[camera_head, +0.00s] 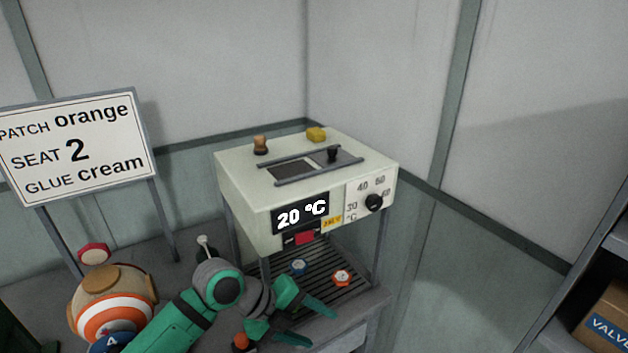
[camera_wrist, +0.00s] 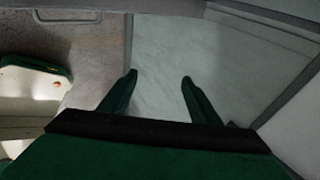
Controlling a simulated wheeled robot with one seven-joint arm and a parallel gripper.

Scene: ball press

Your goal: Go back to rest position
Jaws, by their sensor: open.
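My gripper (camera_head: 314,325) is at the lower middle of the head view, in front of the press. Its two green fingers are spread, with nothing seen between them. In the wrist view my gripper (camera_wrist: 158,82) is open and empty, with pale floor beyond the fingertips. The cream press (camera_head: 243,191) stands on thin legs over a slatted base and its display reads 20 °C. A ball (camera_head: 116,309) with orange, white and cream bands sits at the lower left, beside my arm. My arm hides part of the table and the press's front left.
A sign (camera_head: 78,147) reads PATCH orange, SEAT 2, GLUE cream. A blue round piece (camera_head: 299,267) and an orange-and-white one (camera_head: 341,278) are on the slatted base. A cardboard box (camera_head: 605,322) is on a shelf at right. Open floor lies between the press and shelf.

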